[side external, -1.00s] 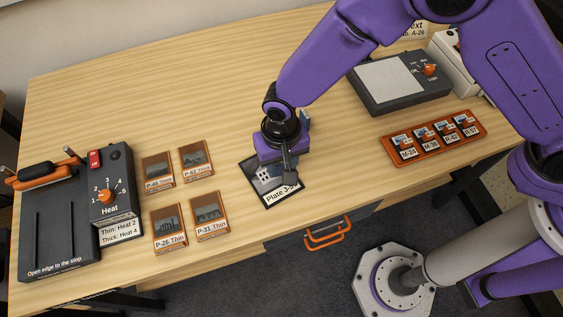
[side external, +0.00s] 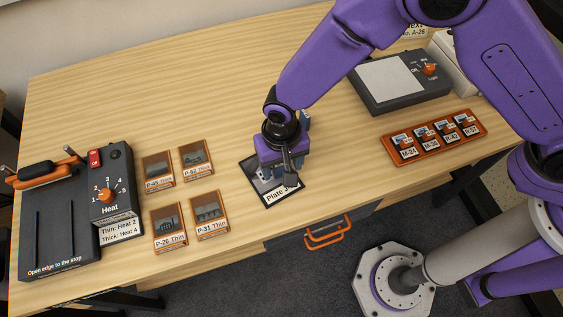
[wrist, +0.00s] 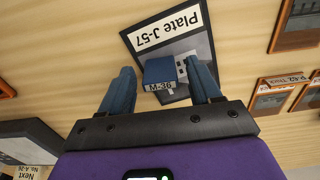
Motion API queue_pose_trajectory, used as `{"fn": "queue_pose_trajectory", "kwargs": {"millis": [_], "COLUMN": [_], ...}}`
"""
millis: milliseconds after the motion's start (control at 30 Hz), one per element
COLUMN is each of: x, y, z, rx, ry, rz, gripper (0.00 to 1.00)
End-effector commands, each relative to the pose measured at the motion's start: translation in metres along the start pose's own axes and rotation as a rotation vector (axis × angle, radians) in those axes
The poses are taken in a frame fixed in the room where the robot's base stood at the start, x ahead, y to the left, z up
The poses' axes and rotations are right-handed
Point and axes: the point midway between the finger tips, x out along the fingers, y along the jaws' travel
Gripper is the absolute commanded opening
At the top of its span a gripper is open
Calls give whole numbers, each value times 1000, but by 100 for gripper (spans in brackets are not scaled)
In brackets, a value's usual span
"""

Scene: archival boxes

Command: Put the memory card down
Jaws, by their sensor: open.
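The memory card, a small blue block labelled M-36 (wrist: 160,72), lies between my gripper's two blue fingers in the wrist view. A visible gap separates it from the right finger. It appears to rest on the Plate J-57 card (wrist: 168,28), a dark picture with a white label, though exact contact is hard to judge. My gripper (wrist: 162,88) is open around the card. In the side view my gripper (side external: 287,178) is low over the plate (side external: 257,172) on the table and hides the memory card.
Several P-labelled prints (side external: 170,225) lie left of the plate, beside the heat sealer (side external: 60,230). The table behind the plate is clear.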

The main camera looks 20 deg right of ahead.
Motion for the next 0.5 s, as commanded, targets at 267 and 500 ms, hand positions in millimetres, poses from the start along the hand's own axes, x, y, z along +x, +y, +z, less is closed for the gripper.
{"fn": "queue_pose_trajectory", "kwargs": {"millis": [267,500], "x": [-45,-91], "y": [-1,0], "z": [-1,-1], "rx": [0,1], "ry": [4,3], "rz": [-5,-4], "gripper": [63,63]}}
